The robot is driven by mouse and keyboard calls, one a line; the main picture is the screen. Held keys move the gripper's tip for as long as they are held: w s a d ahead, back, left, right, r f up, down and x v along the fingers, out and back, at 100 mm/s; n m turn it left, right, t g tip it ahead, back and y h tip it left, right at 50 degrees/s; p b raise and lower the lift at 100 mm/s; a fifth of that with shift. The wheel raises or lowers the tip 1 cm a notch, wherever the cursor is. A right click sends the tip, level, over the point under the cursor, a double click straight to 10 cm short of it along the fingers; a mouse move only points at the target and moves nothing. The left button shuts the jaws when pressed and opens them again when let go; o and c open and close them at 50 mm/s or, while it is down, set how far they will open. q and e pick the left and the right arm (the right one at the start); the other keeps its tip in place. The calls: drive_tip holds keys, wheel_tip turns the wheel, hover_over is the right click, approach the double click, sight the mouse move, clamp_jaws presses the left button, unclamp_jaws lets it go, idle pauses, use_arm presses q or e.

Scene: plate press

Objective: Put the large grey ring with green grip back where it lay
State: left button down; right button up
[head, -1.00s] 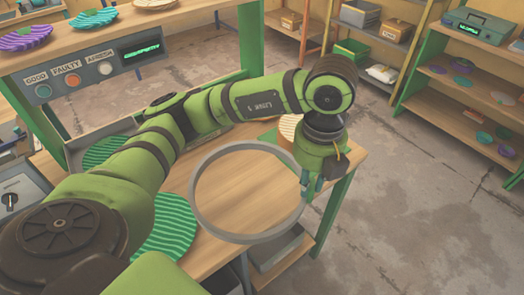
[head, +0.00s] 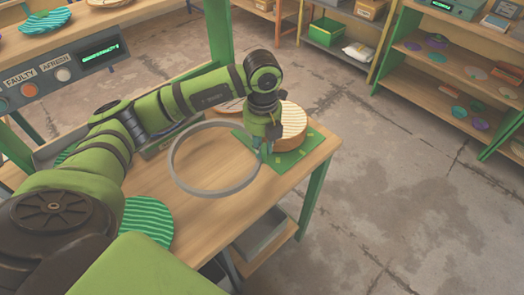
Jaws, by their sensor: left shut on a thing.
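The large grey ring (head: 212,193) is in the middle of the head view, over the wooden table (head: 232,215), with bare wood showing through it. My left gripper (head: 264,154) is shut on the ring at its right side. The green grip cannot be made out behind the fingers. The ring looks roughly level; I cannot tell how high it is above the table. My right gripper is not in view.
Right behind my left gripper, a round wooden block with a ribbed cream top (head: 294,121) stands on a green mat (head: 292,160). A teal ribbed plate (head: 148,220) lies near left. A button panel (head: 75,68) stands at back left. Shelves (head: 400,62) stand farther off.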

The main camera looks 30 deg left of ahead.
sight(263, 156)
use_arm(q)
wheel_tip(263, 156, down, 3)
drive_tip(key=shift+f+p, duration=0.2)
drive_tip(key=shift+p, duration=0.45)
drive_tip(key=shift+f, duration=0.2)
drive_tip(key=shift+f+b, duration=0.2)
drive_tip(key=shift+b, duration=0.1)
drive_tip(key=c, duration=1.1)
unclamp_jaws()
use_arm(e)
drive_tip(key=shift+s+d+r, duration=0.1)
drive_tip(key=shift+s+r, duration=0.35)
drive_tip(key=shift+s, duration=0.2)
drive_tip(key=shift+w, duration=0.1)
